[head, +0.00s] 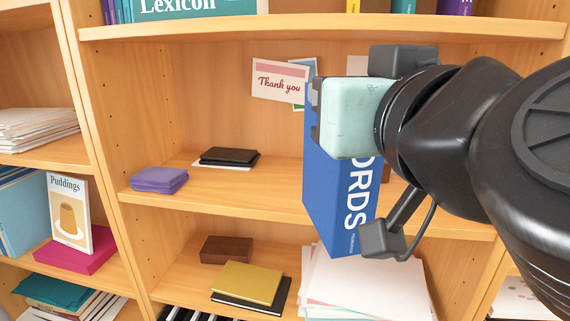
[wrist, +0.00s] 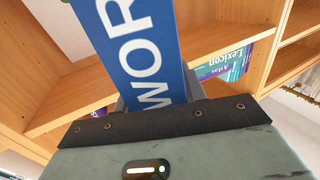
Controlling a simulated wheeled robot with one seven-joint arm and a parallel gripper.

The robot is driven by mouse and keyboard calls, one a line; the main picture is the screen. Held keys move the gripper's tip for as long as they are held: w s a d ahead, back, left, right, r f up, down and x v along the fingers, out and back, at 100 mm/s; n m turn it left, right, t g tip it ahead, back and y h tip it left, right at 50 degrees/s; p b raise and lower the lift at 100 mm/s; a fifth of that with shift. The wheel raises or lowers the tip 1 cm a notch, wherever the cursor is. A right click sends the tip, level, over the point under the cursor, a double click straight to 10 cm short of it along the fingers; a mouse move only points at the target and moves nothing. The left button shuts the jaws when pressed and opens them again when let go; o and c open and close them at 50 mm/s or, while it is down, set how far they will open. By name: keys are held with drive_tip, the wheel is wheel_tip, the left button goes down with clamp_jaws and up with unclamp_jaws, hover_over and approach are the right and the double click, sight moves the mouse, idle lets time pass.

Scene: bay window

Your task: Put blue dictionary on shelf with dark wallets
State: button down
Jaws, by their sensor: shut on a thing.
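The blue dictionary (head: 330,205), with white letters reading "ORDS", hangs upright from my gripper (head: 322,108) in front of the middle shelf (head: 225,185). In the wrist view my gripper is shut on the dictionary (wrist: 135,45), which shows "WOR". A flat black wallet-like item (head: 229,155) lies on a pale piece on the middle shelf, left of the dictionary. A purple folded stack (head: 158,179) lies further left on that shelf. The dictionary and my arm hide the right part of the shelf.
The lower shelf holds a brown box-like item (head: 226,249), a gold book (head: 246,283) and a paper stack (head: 360,290). Bare shelf lies between the black item and the dictionary.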

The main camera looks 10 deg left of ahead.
drive_tip(key=w+p, duration=0.5)
drive_tip(key=w, duration=1.5)
wheel_tip(320, 180, down, 7)
drive_tip(key=p, duration=0.2)
drive_tip(key=shift+s+d+r+p, duration=0.15)
drive_tip(key=shift+s+d+p, duration=0.05)
drive_tip(key=shift+d+p, duration=0.15)
drive_tip(key=shift+f, duration=0.2)
drive_tip(key=c, duration=0.8)
unclamp_jaws()
